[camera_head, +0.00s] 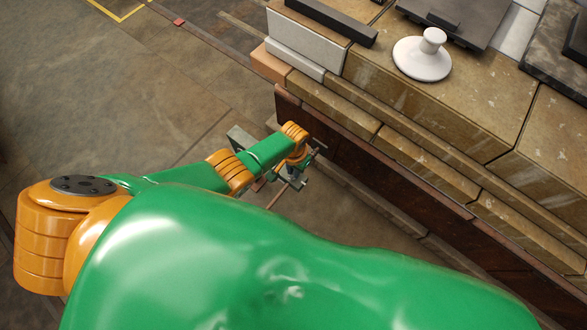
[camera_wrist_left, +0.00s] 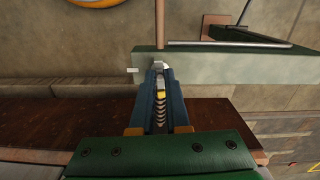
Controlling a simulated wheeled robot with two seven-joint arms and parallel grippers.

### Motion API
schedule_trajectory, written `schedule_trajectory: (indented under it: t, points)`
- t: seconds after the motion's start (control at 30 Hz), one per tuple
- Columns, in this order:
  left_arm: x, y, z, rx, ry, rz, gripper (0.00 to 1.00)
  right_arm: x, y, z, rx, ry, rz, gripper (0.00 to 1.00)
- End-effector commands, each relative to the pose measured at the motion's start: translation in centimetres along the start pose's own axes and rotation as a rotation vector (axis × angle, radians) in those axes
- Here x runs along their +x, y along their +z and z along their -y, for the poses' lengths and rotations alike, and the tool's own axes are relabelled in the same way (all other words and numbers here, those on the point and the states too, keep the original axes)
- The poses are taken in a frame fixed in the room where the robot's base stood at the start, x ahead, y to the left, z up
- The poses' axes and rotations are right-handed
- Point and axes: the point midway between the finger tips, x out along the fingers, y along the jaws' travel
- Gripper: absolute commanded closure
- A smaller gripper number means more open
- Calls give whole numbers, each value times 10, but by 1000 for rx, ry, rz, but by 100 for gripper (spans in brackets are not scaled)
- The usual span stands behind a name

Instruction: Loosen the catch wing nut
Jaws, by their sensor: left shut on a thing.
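My left gripper (camera_head: 296,180) is at the far end of my green and orange arm, low beside the stone-block structure. In the left wrist view my left gripper (camera_wrist_left: 160,72) has its blue fingers close together. They are shut on a small pale metal piece at the near edge of a grey-green bar, which looks like the catch wing nut (camera_wrist_left: 160,65). Its wings are too small to make out, and the fingers hide part of it. The grey-green bar (camera_wrist_left: 230,67) runs across the picture. My right gripper is in neither view.
A copper-coloured rod (camera_wrist_left: 160,22) stands behind the bar in the wrist view. Stone blocks (camera_head: 440,105) rise to the right, bearing a white insulator (camera_head: 422,59) and dark plates (camera_head: 455,16). A rusty brown beam (camera_head: 385,180) runs below them.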

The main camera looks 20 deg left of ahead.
Motion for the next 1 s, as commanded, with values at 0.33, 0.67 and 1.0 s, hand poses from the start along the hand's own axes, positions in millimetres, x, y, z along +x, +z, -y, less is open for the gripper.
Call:
schedule_trajectory:
  t: [0.33,0.67,1.0]
  points:
    - [0,0,0,1,0,0,56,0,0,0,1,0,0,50]
    - [-28,0,0,1,1,-2,56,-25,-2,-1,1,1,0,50]
    - [-73,0,0,1,0,0,56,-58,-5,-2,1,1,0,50]
